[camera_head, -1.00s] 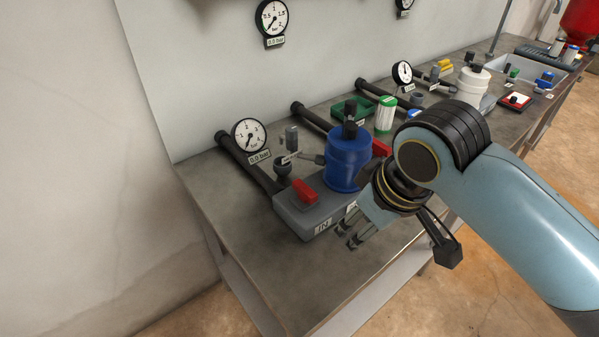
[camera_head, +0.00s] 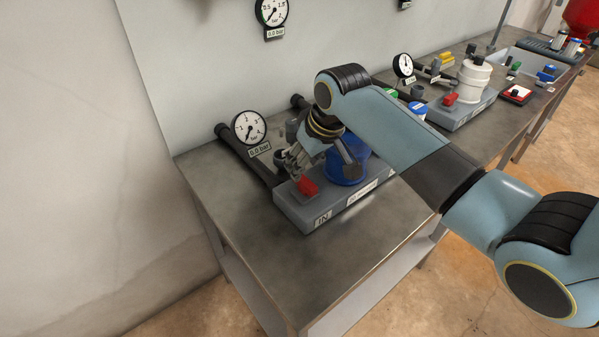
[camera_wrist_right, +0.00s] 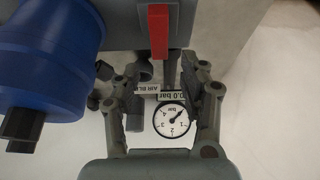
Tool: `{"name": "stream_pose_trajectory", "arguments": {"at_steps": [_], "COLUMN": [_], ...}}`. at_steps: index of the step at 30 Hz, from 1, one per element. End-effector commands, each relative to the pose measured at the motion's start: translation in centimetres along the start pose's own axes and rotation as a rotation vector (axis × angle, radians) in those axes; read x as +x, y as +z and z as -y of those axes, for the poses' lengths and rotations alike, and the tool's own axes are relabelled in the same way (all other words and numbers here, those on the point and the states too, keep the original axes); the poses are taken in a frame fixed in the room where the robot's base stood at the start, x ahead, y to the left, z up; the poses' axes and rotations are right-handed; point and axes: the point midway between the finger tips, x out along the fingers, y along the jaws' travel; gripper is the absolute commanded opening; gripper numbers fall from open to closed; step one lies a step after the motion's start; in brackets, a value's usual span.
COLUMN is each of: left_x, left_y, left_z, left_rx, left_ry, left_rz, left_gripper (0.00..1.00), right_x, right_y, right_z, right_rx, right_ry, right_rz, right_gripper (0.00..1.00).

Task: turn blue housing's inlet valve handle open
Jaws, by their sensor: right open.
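The red inlet valve handle (camera_head: 307,187) sits on the grey base (camera_head: 290,205) at the end labelled IN. It also shows as a red bar (camera_wrist_right: 158,30) at the top middle of the right wrist view. The blue housing (camera_head: 345,172) stands on the same base beside the handle, partly hidden by my right arm; it fills the left of the wrist view (camera_wrist_right: 50,55). My right gripper (camera_head: 294,162) is open and empty, just behind and above the red handle. In the wrist view its fingers (camera_wrist_right: 160,80) are spread, with the handle beyond them, apparently untouched. My left gripper is not in view.
A gauge (camera_head: 249,128) marked 0.0 bar stands behind the base; it also shows between the fingers in the wrist view (camera_wrist_right: 171,119). A white housing (camera_head: 473,82) with its own red handle stands farther right. The bench (camera_head: 260,255) is clear in front.

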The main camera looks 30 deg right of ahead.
Motion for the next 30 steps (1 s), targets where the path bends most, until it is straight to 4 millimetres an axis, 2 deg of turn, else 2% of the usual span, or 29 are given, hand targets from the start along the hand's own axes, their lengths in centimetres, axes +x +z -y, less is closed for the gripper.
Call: {"name": "stream_pose_trajectory", "arguments": {"at_steps": [3,9,19,27,30], "left_x": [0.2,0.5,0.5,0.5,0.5], "left_y": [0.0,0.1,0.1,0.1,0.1], "left_z": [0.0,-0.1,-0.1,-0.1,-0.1], "left_rx": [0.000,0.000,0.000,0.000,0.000], "left_ry": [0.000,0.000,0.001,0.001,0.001], "left_rz": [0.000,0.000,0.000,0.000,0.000], "left_gripper": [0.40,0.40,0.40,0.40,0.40], "right_x": [2.3,4.5,4.9,4.9,4.9], "right_y": [0.0,0.0,0.0,0.0,0.0], "right_z": [0.1,0.0,0.0,0.0,0.0], "right_rx": [0.001,0.001,0.000,0.000,0.000], "right_ry": [-0.002,0.000,0.000,0.000,0.000], "right_rz": [0.001,0.000,-0.001,-0.001,-0.001], "right_gripper": [0.43,0.43,0.43,0.09,0.00]}}
